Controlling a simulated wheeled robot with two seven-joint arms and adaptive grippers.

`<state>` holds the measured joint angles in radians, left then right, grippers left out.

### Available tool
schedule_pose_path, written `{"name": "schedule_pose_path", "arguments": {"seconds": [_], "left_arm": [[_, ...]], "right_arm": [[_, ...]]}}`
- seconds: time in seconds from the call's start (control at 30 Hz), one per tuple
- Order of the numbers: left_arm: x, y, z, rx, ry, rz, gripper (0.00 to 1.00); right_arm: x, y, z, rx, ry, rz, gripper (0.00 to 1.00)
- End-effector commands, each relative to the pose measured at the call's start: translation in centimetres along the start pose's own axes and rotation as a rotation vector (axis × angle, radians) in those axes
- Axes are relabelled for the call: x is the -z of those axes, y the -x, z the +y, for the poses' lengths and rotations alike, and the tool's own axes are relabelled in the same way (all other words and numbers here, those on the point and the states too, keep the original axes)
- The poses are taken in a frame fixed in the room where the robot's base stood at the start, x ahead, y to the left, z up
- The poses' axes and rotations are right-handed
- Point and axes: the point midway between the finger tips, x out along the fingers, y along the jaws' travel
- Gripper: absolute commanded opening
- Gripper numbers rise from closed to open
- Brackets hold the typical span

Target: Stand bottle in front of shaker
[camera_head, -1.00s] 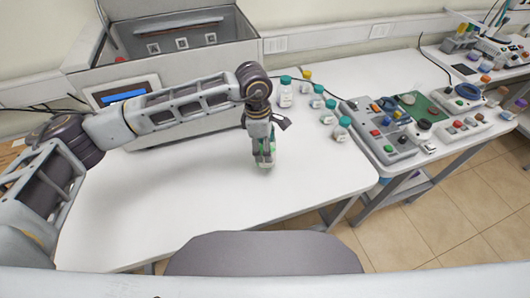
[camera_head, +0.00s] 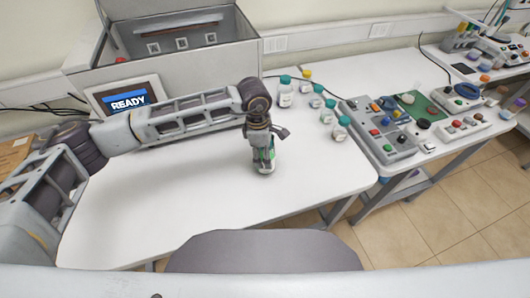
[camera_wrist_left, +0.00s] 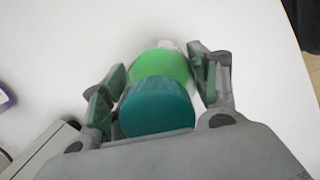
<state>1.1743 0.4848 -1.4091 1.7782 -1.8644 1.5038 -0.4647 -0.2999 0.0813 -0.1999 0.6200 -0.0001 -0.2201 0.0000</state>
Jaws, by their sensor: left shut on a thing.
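A small bottle with a teal cap (camera_wrist_left: 157,107) and green contents is between the pads of my left gripper (camera_wrist_left: 153,82). In the head view my left gripper (camera_head: 262,150) points down at the table, shut on the bottle (camera_head: 267,167). The bottle is near upright at table level; I cannot tell whether its base touches the top. The shaker (camera_head: 185,75), a grey box with its lid raised, stands behind and left of the bottle. Its screen (camera_head: 128,102) reads READY. My right gripper is not in view.
A second table with control boxes (camera_head: 382,130) stands at right. A grey chair (camera_head: 263,252) is at the front. The table's front left is clear.

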Motion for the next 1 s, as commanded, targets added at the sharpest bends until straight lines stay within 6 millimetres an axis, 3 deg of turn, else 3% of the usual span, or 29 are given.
{"name": "schedule_pose_path", "arguments": {"seconds": [0.07,0.1,0.23,0.83,1.0], "left_arm": [[0.0,-0.1,0.0,-0.001,0.000,-0.001,0.23],[0.0,-0.2,0.0,0.000,0.000,0.000,0.65],[0.0,-0.1,0.0,0.000,0.000,0.000,0.81],[0.0,0.2,0.0,0.000,0.000,0.000,0.82],[0.0,1.9,0.1,-0.002,0.000,0.000,0.82]], "right_arm": [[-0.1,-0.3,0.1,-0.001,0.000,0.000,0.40],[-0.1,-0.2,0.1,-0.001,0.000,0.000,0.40],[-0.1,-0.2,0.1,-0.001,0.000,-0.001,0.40],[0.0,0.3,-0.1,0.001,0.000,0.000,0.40],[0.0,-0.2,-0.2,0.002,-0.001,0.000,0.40]]}}
